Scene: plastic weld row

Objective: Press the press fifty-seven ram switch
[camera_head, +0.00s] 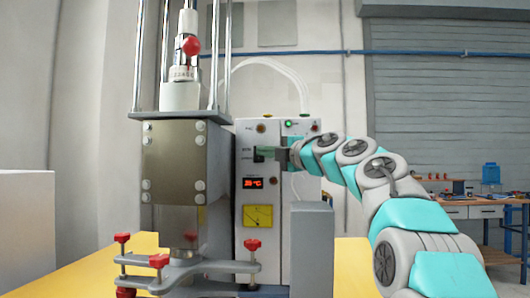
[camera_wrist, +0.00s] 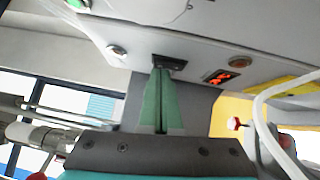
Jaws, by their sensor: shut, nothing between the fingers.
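A grey control box (camera_head: 277,215) stands beside the press (camera_head: 175,150). A dark rectangular switch (camera_wrist: 171,62) is on its front panel in the wrist view, and I take it to be the ram switch. Its label is too small to read. My gripper (camera_head: 259,154) is in front of the panel in the head view and hides the switch there. In the wrist view its green fingers (camera_wrist: 161,78) are shut together and empty. Their tips lie just at the lower edge of the switch. I cannot tell whether they touch it.
The panel also carries a red digital display (camera_head: 253,183), a yellow meter (camera_head: 257,216) and a green lamp (camera_head: 289,124). Red clamp knobs (camera_head: 159,261) stand at the press base. A grey block (camera_head: 311,248) stands right of the box. A workbench (camera_head: 470,207) is far right.

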